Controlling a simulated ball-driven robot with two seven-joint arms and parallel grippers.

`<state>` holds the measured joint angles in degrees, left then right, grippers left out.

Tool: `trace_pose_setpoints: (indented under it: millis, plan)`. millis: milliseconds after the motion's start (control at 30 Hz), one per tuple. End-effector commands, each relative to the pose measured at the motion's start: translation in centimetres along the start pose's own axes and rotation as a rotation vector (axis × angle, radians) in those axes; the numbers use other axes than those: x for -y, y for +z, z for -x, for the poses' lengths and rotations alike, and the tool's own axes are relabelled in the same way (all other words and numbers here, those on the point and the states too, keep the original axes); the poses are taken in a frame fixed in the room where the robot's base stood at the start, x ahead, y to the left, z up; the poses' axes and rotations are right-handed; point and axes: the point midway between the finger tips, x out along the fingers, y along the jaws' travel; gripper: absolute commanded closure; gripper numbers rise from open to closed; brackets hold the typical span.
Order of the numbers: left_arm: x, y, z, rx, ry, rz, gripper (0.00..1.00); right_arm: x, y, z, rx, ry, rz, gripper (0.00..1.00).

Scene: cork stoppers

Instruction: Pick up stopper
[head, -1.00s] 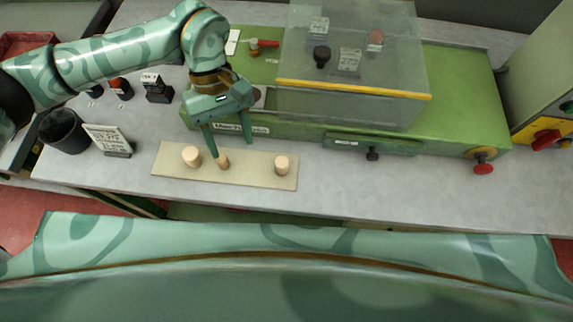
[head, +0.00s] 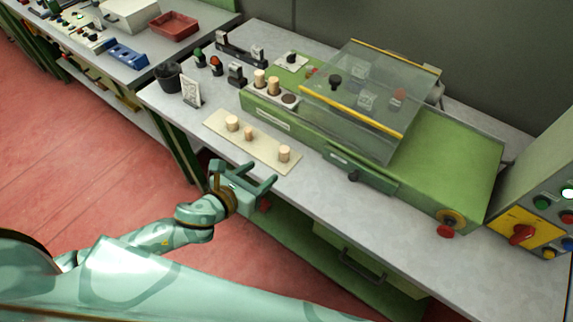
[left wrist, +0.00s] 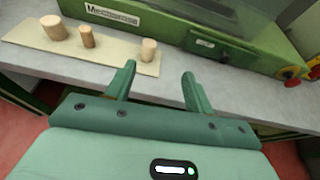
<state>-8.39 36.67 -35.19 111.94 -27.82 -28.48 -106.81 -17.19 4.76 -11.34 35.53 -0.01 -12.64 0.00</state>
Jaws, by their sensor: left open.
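A pale board (head: 266,150) lies on the table with three cork stoppers: a wide one (head: 232,123) at left, a thin one (head: 248,134) in the middle and a medium one (head: 284,153) at right. All stand upright. They also show in the left wrist view: wide (left wrist: 53,27), thin (left wrist: 87,37) and medium (left wrist: 148,50). My left gripper (head: 264,173) is open and empty, by the table's front edge, apart from the board. In the left wrist view its fingers (left wrist: 159,71) point toward the table, with the medium stopper beyond the left fingertip. My right gripper is out of view.
A green machine (head: 450,170) with a clear cover (head: 350,95) stands behind the board. A black cup (head: 168,76) and a small sign (head: 191,92) are at left. Bare table surrounds the board's right end.

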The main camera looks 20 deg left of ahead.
Motion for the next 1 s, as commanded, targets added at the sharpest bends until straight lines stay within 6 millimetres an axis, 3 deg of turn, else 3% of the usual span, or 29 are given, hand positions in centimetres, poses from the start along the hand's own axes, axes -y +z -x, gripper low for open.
trace_pose_setpoints:
  millis: [167,500,767,1000]
  plan:
    - [-1.4,-0.5,-1.2,-0.022,0.067,-0.022,0.47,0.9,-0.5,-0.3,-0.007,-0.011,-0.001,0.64]
    - [-1.7,-0.8,-9.1,-0.021,0.063,-0.02,0.47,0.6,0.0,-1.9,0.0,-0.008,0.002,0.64]
    - [-1.8,-0.7,-11.6,-0.021,0.061,-0.02,0.47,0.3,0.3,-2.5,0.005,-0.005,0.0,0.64]
    - [-1.8,-1.1,-15.4,-0.022,0.062,-0.02,0.47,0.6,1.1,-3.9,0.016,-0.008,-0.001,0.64]
